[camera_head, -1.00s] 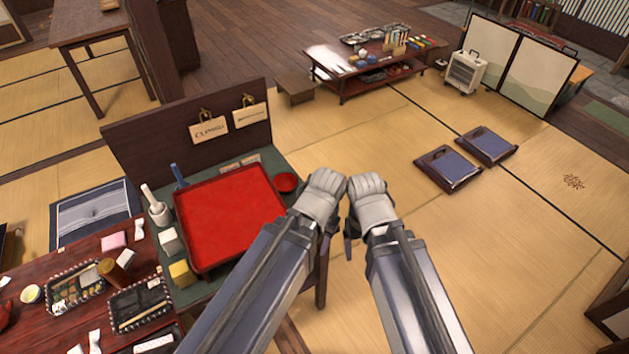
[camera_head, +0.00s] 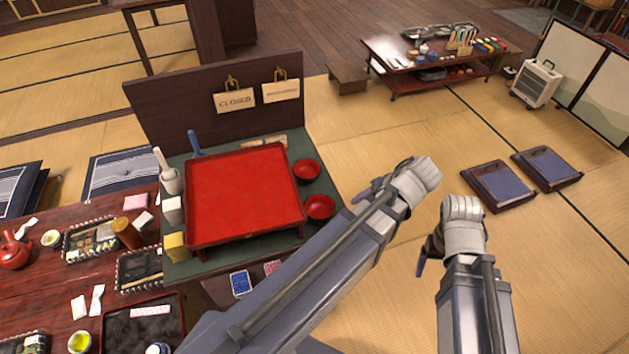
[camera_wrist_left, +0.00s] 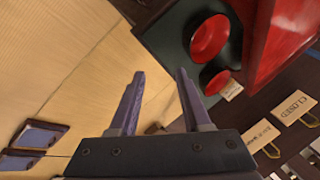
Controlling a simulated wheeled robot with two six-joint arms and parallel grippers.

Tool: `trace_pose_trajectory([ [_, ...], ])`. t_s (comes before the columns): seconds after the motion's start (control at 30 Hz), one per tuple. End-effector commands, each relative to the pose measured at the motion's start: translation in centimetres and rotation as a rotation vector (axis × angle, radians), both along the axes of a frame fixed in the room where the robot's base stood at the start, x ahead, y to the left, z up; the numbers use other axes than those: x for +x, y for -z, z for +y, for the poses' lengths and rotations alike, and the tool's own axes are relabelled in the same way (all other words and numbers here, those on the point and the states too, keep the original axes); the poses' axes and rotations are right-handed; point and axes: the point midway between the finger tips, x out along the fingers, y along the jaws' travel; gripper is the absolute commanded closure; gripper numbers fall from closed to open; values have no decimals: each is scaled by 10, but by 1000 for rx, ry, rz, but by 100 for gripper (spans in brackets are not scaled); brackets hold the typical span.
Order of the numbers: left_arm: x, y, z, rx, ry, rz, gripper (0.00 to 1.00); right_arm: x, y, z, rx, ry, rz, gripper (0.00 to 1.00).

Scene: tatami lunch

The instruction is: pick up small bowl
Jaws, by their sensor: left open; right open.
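Two red bowls stand on a dark green table top, right of a red tray (camera_head: 245,195). The back bowl (camera_head: 306,170) looks slightly smaller than the front bowl (camera_head: 320,208). In the left wrist view the back bowl (camera_wrist_left: 214,78) lies right of the fingers, with the front bowl (camera_wrist_left: 209,38) above it. My left gripper (camera_wrist_left: 158,88) is open with nothing between its fingers; in the head view it is out over the tatami, right of the bowls and apart from them. My right gripper (camera_head: 425,258) is farther right, open, its fingers partly hidden.
A dark upright board (camera_head: 180,85) with two hanging signs stands behind the tray. A mortar (camera_head: 172,181) and small blocks line the tray's left side. A reddish table (camera_head: 60,290) with dishes is at lower left.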

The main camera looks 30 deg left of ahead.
Motion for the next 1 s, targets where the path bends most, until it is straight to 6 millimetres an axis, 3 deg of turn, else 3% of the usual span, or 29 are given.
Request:
trace_pose_trajectory([
  [0.03,9,13,9,30,-46,-34,52,0,17,0,0,0,0,18],
  [0.17,28,25,36,126,-189,-156,52,0,44,0,0,0,0,18],
  [0.3,55,38,75,258,-377,-353,52,0,83,0,0,0,0,18],
  [0.5,83,37,120,420,-586,-658,52,0,124,0,0,0,0,18],
  [0.7,91,29,136,477,-654,-793,52,0,135,0,0,-1,0,18],
  [1.0,92,31,147,484,-664,-807,52,0,139,0,0,0,0,18],
])
